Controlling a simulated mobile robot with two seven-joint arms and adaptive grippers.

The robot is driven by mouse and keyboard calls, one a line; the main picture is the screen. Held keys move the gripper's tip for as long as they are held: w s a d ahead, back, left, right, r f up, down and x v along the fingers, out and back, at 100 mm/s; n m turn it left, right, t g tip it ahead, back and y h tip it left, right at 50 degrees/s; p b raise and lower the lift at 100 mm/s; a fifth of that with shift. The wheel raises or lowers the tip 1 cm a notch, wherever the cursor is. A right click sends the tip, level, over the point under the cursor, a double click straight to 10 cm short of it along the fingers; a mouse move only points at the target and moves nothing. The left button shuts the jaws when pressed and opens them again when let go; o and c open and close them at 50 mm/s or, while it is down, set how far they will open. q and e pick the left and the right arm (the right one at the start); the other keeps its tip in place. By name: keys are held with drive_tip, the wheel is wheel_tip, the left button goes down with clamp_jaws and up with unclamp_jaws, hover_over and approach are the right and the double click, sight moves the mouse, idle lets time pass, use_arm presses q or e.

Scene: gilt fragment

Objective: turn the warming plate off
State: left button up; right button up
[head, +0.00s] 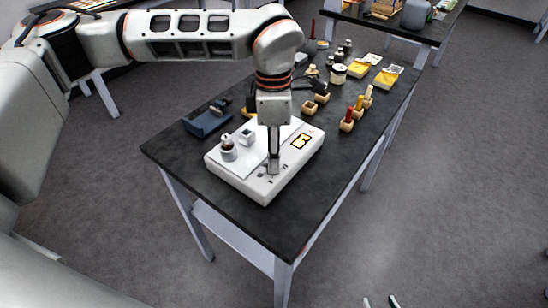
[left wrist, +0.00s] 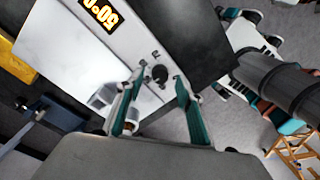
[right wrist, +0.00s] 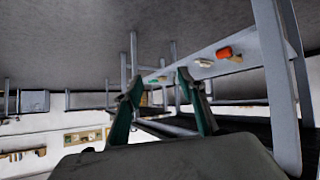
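The warming plate (head: 214,162) is a white box near the close end of the dark table. Its display (head: 301,140) is lit yellow; in the left wrist view the lit display (left wrist: 100,14) reads about 50°C, upside down. A round dark knob (left wrist: 160,74) sits on its front panel. My left gripper (head: 273,164) points down over that panel; in the left wrist view its open fingers (left wrist: 158,78) stand either side of the knob. I cannot tell whether they touch it.
A small jar (head: 228,152) and a white cube (head: 247,137) stand on the plate. A blue device (head: 207,120) lies behind it to the left. The table's front corner is clear.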

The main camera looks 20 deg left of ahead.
use_arm(q)
drive_tip(key=shift+s+f, duration=0.1)
drive_tip(key=shift+f, duration=1)
use_arm(e)
drive_tip(key=shift+w+r, duration=0.55)
drive_tip(key=shift+r, duration=0.05)
use_arm(q)
clamp_jaws()
use_arm(e)
drive_tip(key=shift+f, duration=0.1)
drive_tip(key=shift+s+f, duration=0.15)
use_arm(q)
drive_tip(key=shift+n, duration=0.3)
